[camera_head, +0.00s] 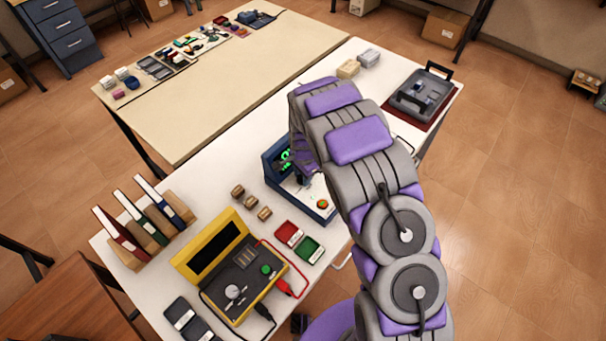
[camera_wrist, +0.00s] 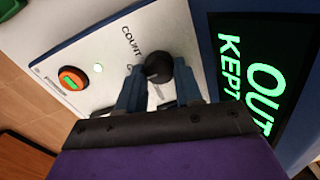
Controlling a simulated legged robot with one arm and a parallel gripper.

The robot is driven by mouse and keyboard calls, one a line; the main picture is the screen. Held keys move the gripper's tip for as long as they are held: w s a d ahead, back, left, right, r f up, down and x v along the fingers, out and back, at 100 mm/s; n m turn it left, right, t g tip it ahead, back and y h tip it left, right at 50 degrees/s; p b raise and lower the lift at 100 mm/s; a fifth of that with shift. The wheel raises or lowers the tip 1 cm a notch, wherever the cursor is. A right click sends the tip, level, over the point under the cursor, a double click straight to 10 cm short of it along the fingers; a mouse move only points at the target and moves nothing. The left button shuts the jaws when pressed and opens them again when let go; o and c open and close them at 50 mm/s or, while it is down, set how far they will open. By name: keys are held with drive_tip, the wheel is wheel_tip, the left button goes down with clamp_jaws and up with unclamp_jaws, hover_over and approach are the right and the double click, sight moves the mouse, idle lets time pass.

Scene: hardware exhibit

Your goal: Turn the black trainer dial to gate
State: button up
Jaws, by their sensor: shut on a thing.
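The trainer is a blue box (camera_head: 326,219) with a white sloped panel on the white table, partly hidden by my arm in the head view. In the wrist view, its black dial (camera_wrist: 158,67) stands on the white panel (camera_wrist: 100,35). My gripper (camera_wrist: 160,80) is shut on the dial, one finger on each side. The label COUNT (camera_wrist: 131,43) is readable beside the dial; another label starting with G is mostly hidden by a finger. The dark screen (camera_wrist: 255,80) shows green text, OUT and KEPT. I cannot tell the dial's pointer direction.
An orange button (camera_wrist: 72,78) and a small lit lamp (camera_wrist: 98,68) are on the panel. A yellow meter case (camera_head: 210,243) with cables, red and green boxes (camera_head: 289,233), and wooden blocks (camera_head: 250,204) stand nearby. A grey case (camera_head: 420,95) is at the far right.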

drive_tip(key=shift+w+r, duration=0.1)
drive_tip(key=o, duration=1)
drive_tip(key=shift+a, duration=0.2)
drive_tip(key=shift+d, duration=0.1)
drive_tip(key=r, duration=0.5)
drive_tip(key=r+p, duration=0.1)
drive_tip(key=r, duration=1.1)
drive_tip(key=shift+s+d+p, duration=0.2)
drive_tip(key=shift+s+p, duration=0.2)
